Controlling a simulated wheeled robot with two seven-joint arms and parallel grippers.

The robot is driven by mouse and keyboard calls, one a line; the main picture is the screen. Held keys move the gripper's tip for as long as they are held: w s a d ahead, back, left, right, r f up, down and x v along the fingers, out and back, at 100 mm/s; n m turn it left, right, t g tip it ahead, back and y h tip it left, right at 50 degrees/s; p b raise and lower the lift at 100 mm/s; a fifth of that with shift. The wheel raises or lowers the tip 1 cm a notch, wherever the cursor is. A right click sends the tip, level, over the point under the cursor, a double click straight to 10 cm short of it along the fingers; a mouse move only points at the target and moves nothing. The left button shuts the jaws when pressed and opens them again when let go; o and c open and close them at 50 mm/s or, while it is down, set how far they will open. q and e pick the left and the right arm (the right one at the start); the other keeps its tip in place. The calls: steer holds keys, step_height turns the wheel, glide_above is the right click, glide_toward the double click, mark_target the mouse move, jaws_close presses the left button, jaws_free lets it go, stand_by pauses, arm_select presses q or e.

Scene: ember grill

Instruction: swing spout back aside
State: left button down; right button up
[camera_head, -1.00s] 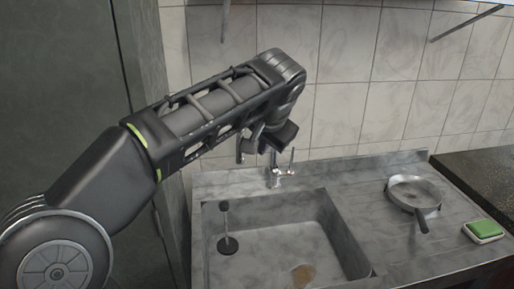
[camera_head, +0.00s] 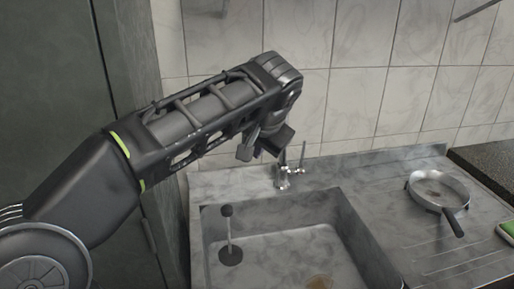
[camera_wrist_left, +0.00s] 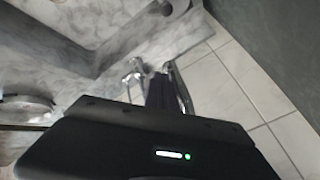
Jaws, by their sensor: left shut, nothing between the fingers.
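The chrome faucet (camera_head: 286,174) stands at the back edge of the sink, with a thin upright lever on its right. In the left wrist view the faucet (camera_wrist_left: 133,74) shows beyond my fingers, and a curved chrome tube, seemingly its spout (camera_wrist_left: 182,88), runs along their right side. My left gripper (camera_head: 264,150) hangs just left of and above the faucet in the head view. Its fingers (camera_wrist_left: 160,92) are shut with nothing between them. Whether they touch the spout I cannot tell; in the head view the gripper hides most of it. My right gripper is not in view.
A frying pan (camera_head: 438,190) lies on the drainboard, a green sponge (camera_head: 507,232) at the right edge. A tiled wall (camera_head: 350,95) rises close behind the faucet.

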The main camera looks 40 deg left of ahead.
arm_select(q)
steer(key=shift+s+a, duration=0.1)
steer(key=shift+s+a+m+t+h, duration=0.15)
steer(key=shift+a+m, duration=0.2)
steer(key=shift+a, duration=0.25)
steer(key=shift+s+a+m+t+h, duration=0.15)
steer(key=shift+a+m, duration=0.2)
steer(key=shift+a, duration=0.2)
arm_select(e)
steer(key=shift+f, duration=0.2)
